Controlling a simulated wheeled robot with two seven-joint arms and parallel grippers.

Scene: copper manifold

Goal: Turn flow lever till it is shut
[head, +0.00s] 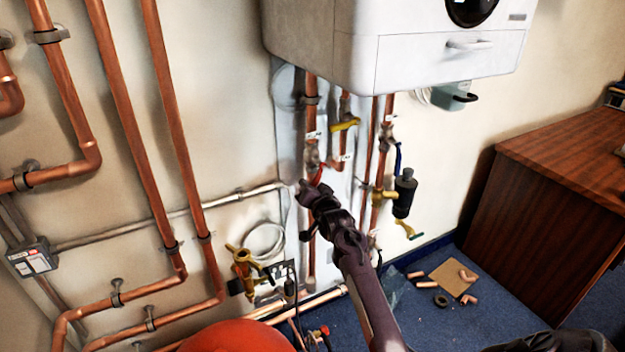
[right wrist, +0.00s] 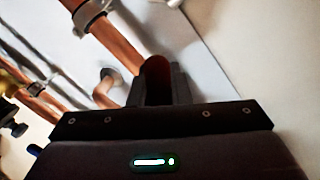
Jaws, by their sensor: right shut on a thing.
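A red lever (head: 317,176) sits on a valve (head: 312,155) in a vertical copper pipe below the white boiler. It fits the flow lever, but the small white tags are too small to read. My right gripper (head: 306,191) is at this lever, and the lever's upper part shows just above it, slanting. In the right wrist view the lever's red end (right wrist: 156,72) stands between the fingers (right wrist: 160,88), which are shut on it. The fingers hide the rest of the lever there. My left gripper is in neither view.
A yellow lever (head: 345,124) and a blue lever (head: 398,158) sit on neighbouring pipes, close to the right gripper. The white boiler (head: 420,50) hangs above. A black cylinder (head: 404,194) is at the right. Loose copper fittings (head: 467,275) lie on the blue floor.

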